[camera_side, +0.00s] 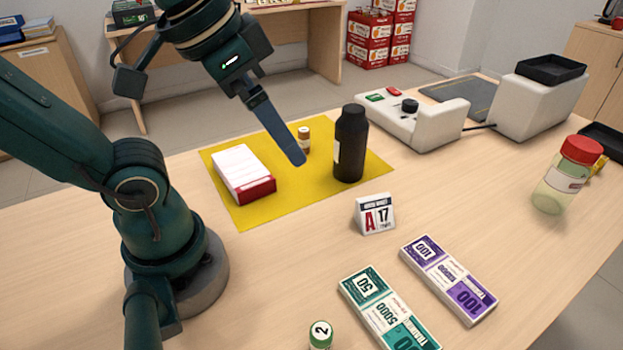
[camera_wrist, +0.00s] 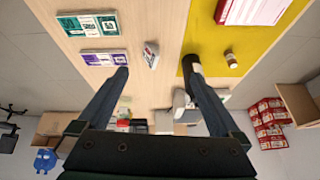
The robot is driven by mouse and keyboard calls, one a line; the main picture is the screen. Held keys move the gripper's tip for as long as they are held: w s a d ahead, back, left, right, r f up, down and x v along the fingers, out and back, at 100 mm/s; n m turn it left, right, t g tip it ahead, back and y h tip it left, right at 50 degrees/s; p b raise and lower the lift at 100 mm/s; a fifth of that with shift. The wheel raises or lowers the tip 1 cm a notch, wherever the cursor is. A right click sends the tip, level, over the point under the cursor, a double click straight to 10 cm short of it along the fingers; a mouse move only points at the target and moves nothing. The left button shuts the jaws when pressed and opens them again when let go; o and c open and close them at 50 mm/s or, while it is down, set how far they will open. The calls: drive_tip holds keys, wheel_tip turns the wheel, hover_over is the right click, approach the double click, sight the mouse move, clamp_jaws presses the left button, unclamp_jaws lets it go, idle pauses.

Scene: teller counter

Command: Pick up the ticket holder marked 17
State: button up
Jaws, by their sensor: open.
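The ticket holder (camera_side: 375,215) is a small white tent-shaped stand marked "A 17", upright on the bare wood counter, to the right of the yellow mat's near edge. In the wrist view the ticket holder (camera_wrist: 151,55) shows between my two fingers, farther off than their tips. My gripper (camera_side: 300,160) is in the air above the yellow mat, up and left of the holder in the side view. In the wrist view my gripper (camera_wrist: 155,68) has its fingers wide apart with nothing between them. In the side view only one finger shows clearly.
The yellow mat (camera_side: 265,215) bears a black bottle (camera_side: 350,145), a small brown bottle (camera_side: 303,140) and a white-and-red box (camera_side: 243,173). Purple (camera_side: 448,278) and green (camera_side: 388,312) note bundles lie nearer than the holder.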

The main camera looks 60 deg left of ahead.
drive_tip(key=m, duration=0.2)
drive_tip(key=m+g+y, duration=0.2)
drive_tip(key=m+y, duration=1.1)
drive_tip(key=m, duration=0.5)
hover_over(376, 205)
drive_tip(key=f, duration=1.9)
drive_tip(key=shift+d+f, duration=0.25)
drive_tip(key=shift+x, duration=2.5)
drive_tip(key=shift+s, duration=0.15)
drive_tip(key=c, duration=1.2)
drive_tip(key=shift+c, duration=0.2)
